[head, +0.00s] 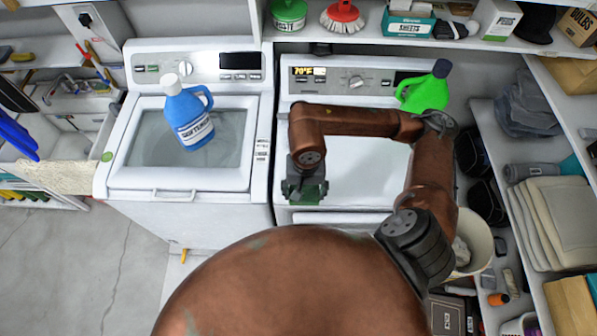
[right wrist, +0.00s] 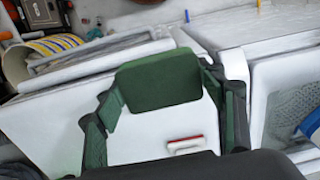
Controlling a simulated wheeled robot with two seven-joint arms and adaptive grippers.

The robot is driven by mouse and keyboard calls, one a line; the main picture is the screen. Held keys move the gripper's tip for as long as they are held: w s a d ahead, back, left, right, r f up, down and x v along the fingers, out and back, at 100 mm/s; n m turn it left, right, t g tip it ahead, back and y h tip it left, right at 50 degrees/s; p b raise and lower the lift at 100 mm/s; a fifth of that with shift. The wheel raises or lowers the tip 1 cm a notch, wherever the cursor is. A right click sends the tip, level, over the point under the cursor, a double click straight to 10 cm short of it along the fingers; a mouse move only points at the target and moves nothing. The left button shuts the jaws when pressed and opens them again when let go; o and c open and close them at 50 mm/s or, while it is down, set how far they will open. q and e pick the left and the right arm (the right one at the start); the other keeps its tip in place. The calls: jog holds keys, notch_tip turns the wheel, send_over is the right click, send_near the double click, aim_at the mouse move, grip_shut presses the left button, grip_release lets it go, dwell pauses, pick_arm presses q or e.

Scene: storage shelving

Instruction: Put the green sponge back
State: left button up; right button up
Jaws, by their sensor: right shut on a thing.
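The green sponge (right wrist: 160,82) is a dark green block with rounded corners in the right wrist view. My right gripper (right wrist: 165,100) is shut on it, with a finger at either side. In the head view my right gripper (head: 306,190) hangs over the front part of the right-hand machine's white top (head: 365,165). The dark green there is small, and I cannot clearly tell sponge from fingers. My left gripper is not in view.
A blue bottle (head: 188,118) stands on the left machine's lid (head: 140,180). A green bottle (head: 426,90) is behind my right arm. A shelf above holds a green tub (head: 288,14) and a red brush (head: 342,16). Side shelves (head: 560,215) hold folded cloths.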

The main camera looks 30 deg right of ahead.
jog(key=w+d+f+p, duration=0.1)
jog(key=w+f, duration=0.2)
jog(key=w, duration=0.1)
jog(key=w+d+f+p, duration=0.1)
jog(key=w+d+f, duration=0.1)
jog(key=w+f, duration=0.1)
jog(key=w+d+f+p, duration=0.2)
jog(key=w+f, duration=0.1)
jog(key=w, duration=0.1)
jog(key=shift+w, duration=0.3)
jog(key=shift+w+d+f, duration=0.2)
jog(key=shift+w+f, duration=0.15)
jog(key=shift+f, duration=0.1)
notch_tip(320, 180, down, 2)
jog(key=shift+f+p, duration=0.1)
jog(key=shift+p, duration=0.9)
jog(key=shift+f, duration=0.4)
